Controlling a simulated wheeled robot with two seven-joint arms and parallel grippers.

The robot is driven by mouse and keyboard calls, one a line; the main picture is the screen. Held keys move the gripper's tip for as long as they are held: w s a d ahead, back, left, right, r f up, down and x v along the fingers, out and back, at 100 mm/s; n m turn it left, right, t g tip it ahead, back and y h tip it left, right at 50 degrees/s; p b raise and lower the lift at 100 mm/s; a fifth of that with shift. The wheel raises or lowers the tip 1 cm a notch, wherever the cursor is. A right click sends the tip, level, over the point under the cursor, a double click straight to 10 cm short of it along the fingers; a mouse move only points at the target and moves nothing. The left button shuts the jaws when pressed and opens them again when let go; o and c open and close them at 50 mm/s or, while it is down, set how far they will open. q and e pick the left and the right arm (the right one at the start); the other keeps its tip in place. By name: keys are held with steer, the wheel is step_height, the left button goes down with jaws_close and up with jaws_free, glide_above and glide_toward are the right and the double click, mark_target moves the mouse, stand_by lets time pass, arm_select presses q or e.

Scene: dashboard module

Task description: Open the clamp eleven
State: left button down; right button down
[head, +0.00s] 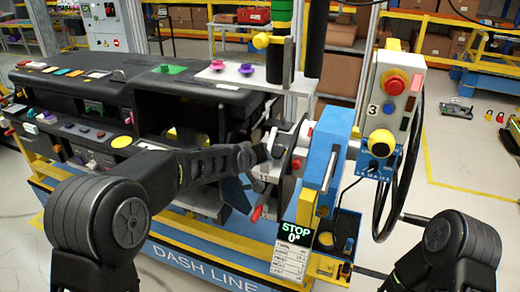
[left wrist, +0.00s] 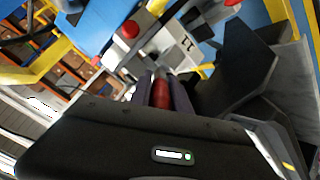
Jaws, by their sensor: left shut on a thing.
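Clamp eleven, a grey-white block marked 11 (head: 264,178), is on the right end of the dashboard fixture. Its label also shows in the left wrist view (left wrist: 187,43). My left gripper (head: 268,148) is at the clamp, with its arm coming in from the left. In the left wrist view, its fingers are shut around a red handle (left wrist: 160,92). Other red tips show close by, one low under the label (head: 256,213). The gripper and arm hide part of the clamp in the head view. My right gripper is out of view; only part of its arm shows at the lower right.
A blue upright plate (head: 325,150) stands just right of the clamp. A control box (head: 392,95) with red and yellow buttons and a looped black cable is beyond it. The black dashboard (head: 125,75) fills the left.

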arm_select(q)
steer(key=shift+r, duration=0.1)
stand_by(0.4)
steer(key=c, duration=1.2)
jaws_free()
steer(key=shift+c, duration=0.2)
steer(key=b+v, duration=0.1)
steer(key=v, duration=0.6)
steer(key=shift+s+r, duration=0.2)
steer(key=shift+r, duration=0.05)
steer(key=shift+c, duration=0.3)
